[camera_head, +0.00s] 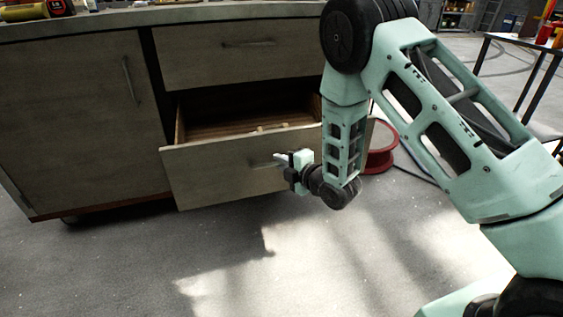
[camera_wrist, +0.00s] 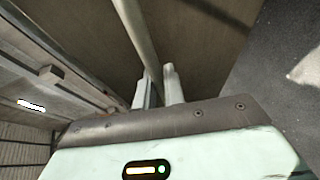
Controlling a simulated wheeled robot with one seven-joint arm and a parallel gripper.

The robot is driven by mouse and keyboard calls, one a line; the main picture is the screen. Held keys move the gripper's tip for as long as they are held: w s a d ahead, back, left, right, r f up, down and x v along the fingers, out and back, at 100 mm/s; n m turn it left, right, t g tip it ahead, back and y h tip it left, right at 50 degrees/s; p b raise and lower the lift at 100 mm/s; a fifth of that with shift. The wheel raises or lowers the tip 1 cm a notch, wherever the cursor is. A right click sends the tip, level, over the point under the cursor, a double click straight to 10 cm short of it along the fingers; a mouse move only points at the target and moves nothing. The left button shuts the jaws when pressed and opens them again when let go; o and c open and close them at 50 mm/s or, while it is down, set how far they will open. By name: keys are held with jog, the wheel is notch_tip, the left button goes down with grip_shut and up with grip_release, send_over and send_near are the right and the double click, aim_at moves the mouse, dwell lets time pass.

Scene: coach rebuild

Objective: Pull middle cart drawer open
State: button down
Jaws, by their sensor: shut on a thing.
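The wooden cart (camera_head: 90,120) has a shut top drawer (camera_head: 235,50) with a bar handle. The drawer below it (camera_head: 215,172) stands well out from the cart, its wooden inside showing. My gripper (camera_head: 283,160) is at this open drawer's front. In the wrist view my gripper's fingers (camera_wrist: 160,88) are closed around the drawer's bar handle (camera_wrist: 137,35). The drawer front (camera_wrist: 205,45) lies just beyond the fingers. My arm hides the drawer's right end in the head view.
A cabinet door (camera_head: 85,125) on the cart's left is shut. A small pale item (camera_head: 258,129) shows in the open drawer. A red cable reel (camera_head: 381,155) stands on the floor behind my arm. The grey floor (camera_head: 130,270) before the cart is clear.

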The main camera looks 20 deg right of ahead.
jog(key=shift+d, duration=0.1)
jog(key=c, duration=1.5)
grip_release()
jog(key=p+v, duration=0.6)
jog(key=v, duration=1.1)
jog(key=shift+s+p, duration=0.15)
jog(key=shift+p, duration=0.2)
